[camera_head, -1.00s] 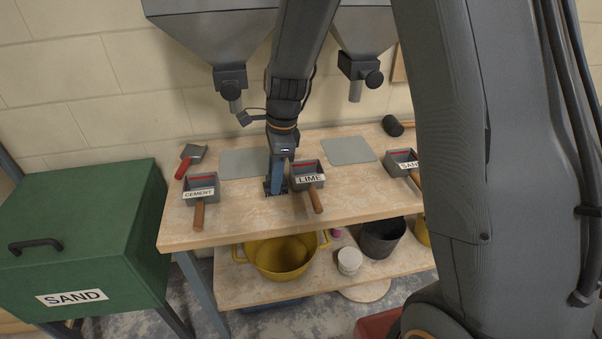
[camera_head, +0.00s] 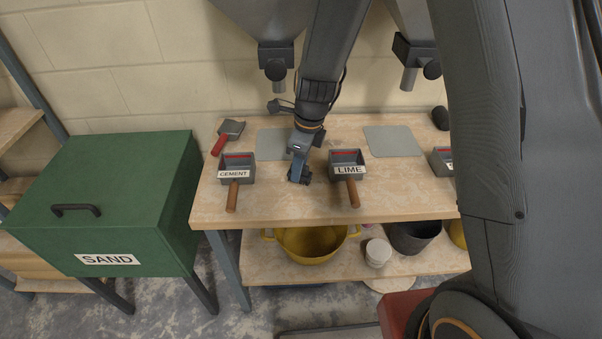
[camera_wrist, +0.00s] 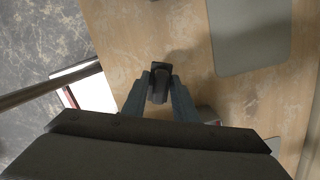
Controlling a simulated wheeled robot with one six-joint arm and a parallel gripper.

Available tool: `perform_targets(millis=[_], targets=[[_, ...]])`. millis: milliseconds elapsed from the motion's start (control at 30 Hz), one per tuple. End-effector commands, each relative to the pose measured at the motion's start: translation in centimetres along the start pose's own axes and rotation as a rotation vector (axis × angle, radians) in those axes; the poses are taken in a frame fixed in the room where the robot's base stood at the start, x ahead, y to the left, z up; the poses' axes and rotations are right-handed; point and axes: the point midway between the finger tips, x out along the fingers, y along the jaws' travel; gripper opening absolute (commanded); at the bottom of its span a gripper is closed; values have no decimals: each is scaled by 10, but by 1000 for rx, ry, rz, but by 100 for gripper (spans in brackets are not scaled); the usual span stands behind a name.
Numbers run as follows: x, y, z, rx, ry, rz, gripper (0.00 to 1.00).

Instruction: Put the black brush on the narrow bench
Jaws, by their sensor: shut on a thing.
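My gripper (camera_head: 300,180) is low over the wooden workbench (camera_head: 280,207), between the scoop box labelled CEMENT and the one labelled LIME. In the wrist view my gripper (camera_wrist: 160,84) is shut on a small dark block, which looks like the black brush (camera_wrist: 159,82). Only its end shows between the fingers; the rest is hidden. I cannot tell if it touches the bench top. No separate narrow bench can be made out for sure.
The CEMENT box (camera_head: 237,167) and LIME box (camera_head: 347,163) stand close on both sides, handles forward. Grey mats (camera_head: 392,141) lie behind. A green SAND bin (camera_head: 105,215) stands left. A yellow tub (camera_head: 312,243) and dark bucket (camera_head: 413,236) are on the lower shelf.

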Motion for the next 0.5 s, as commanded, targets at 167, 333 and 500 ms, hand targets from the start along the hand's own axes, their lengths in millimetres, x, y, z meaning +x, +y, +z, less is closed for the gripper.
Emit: perform_targets(millis=[167, 333, 500], targets=[[24, 0, -5, 3, 1, 2, 3], [29, 0, -6, 1, 1, 0, 3], [29, -1, -6, 2, 0, 0, 3]])
